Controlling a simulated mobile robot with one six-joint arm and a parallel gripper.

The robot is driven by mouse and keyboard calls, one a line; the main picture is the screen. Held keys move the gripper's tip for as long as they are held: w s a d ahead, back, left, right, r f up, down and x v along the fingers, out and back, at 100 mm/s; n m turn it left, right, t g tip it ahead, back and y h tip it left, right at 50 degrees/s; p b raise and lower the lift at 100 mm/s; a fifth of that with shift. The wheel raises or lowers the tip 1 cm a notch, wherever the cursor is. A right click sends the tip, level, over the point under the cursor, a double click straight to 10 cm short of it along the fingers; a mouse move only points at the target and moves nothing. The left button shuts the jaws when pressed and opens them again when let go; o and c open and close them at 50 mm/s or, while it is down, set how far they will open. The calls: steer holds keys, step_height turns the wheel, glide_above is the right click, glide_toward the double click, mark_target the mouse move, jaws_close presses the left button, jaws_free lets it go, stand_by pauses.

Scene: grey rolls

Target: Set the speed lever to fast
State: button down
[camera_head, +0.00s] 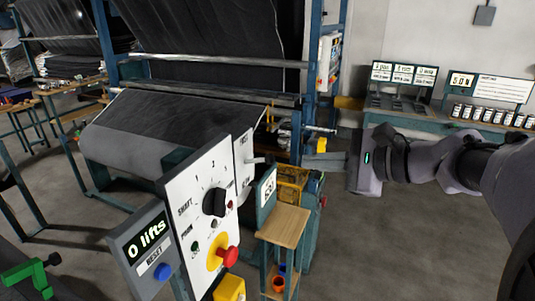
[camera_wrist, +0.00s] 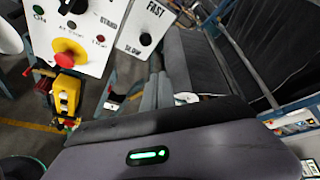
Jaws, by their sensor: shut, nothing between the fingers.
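The speed lever (camera_head: 256,160) sticks out from a narrow white panel (camera_head: 243,150) marked FAST at the top and SLOW at the bottom. In the wrist view its black knob (camera_wrist: 145,39) shows between the two words, closer to SLOW. Its exact setting is hard to tell. My gripper (camera_head: 308,160) is to the right of the lever in the head view, apart from it. Its grey fingers (camera_wrist: 156,88) are shut and empty, and in the wrist view they point towards the panel, below the knob.
Left of the lever, a control board (camera_head: 200,200) carries a black dial (camera_head: 214,202) and a red stop button (camera_head: 228,257). A display (camera_head: 143,245) reads 0 lifts. A small wooden stand (camera_head: 284,227) is below the lever. A dark roll machine (camera_head: 150,125) stands behind.

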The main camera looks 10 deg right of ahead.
steer(key=r+v, duration=0.1)
steer(key=v, duration=0.3)
steer(key=s+a+f+n+g+h+b, duration=0.1)
steer(key=s+a+f+n+g+b, duration=0.15)
steer(key=a+f, duration=0.2)
steer(key=s+a+f+n+g+b, duration=0.1)
steer(key=s+a+f+b, duration=0.2)
steer(key=f, duration=0.3)
steer(key=s+a+f+n+g+h+b, duration=0.1)
steer(key=s+a+f+n+b, duration=0.1)
steer(key=a+f, duration=0.25)
steer(key=s+a+f+n+h+b, duration=0.1)
steer(key=s+f+n+h+b, duration=0.4)
steer(key=f, duration=1.2)
steer(key=s+n+b, duration=0.3)
steer(key=s, duration=0.2)
steer(key=shift+s, duration=0.2)
steer(key=shift+r+n+g, duration=0.1)
steer(key=shift+n+g, duration=0.15)
